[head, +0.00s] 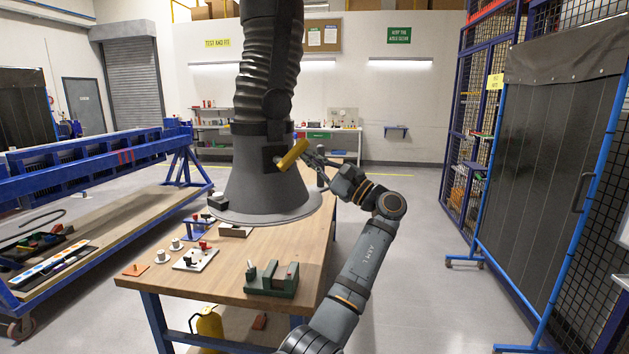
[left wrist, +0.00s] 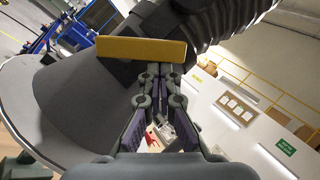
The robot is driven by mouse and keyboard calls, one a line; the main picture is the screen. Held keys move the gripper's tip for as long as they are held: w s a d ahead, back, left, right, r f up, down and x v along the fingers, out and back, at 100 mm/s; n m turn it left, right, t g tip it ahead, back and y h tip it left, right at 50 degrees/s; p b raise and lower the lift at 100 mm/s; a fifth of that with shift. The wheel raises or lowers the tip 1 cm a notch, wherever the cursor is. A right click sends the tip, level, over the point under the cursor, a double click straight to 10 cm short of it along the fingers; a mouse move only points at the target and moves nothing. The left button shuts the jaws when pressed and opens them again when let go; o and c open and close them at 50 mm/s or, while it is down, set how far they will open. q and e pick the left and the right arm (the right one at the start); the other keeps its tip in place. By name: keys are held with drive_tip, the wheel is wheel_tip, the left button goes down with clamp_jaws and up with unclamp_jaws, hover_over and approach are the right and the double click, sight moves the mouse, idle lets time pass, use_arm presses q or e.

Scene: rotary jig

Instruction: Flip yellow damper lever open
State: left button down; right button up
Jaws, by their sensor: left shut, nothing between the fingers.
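The yellow damper lever (head: 292,154) is a short bar on a dark block on the side of the grey extraction hood (head: 262,190). In the head view it slants up to the right. In the left wrist view the lever (left wrist: 140,50) lies across the picture just beyond the fingertips. My left gripper (head: 311,155) is at the lever's right end, its fingers (left wrist: 160,70) shut with nothing between them. I cannot tell whether the tips touch the lever. My right gripper is in neither view.
The hood hangs from a thick ribbed duct (head: 268,75) over a wooden workbench (head: 200,285). On the bench are a green fixture (head: 272,280), a white plate with a red part (head: 195,258) and other small parts. A blue-framed dark screen (head: 550,180) stands at right. Floor between is clear.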

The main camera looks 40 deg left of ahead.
sight(305, 142)
use_arm(q)
drive_tip(key=n, duration=0.1)
drive_tip(key=r+n+g+h, duration=0.1)
drive_tip(key=n, duration=0.1)
drive_tip(key=r+n+h, duration=0.1)
drive_tip(key=shift+s+r+n+g, duration=0.25)
drive_tip(key=shift+s+n+g, duration=0.05)
drive_tip(key=shift+g, duration=0.1)
drive_tip(key=n+h, duration=0.1)
drive_tip(key=r+n+h+p, duration=0.1)
drive_tip(key=s+n+p, duration=0.1)
drive_tip(key=shift+s+a+r+n+h, duration=0.1)
drive_tip(key=shift+a+r+n+h, duration=0.1)
drive_tip(key=shift+r+n+h, duration=0.15)
drive_tip(key=shift+s+a+r+p, duration=0.1)
drive_tip(key=shift+s+p, duration=0.2)
drive_tip(key=shift+s, duration=0.05)
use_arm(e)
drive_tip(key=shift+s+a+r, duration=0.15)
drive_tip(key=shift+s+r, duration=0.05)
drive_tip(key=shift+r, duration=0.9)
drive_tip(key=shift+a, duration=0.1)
use_arm(q)
drive_tip(key=shift+a, duration=0.1)
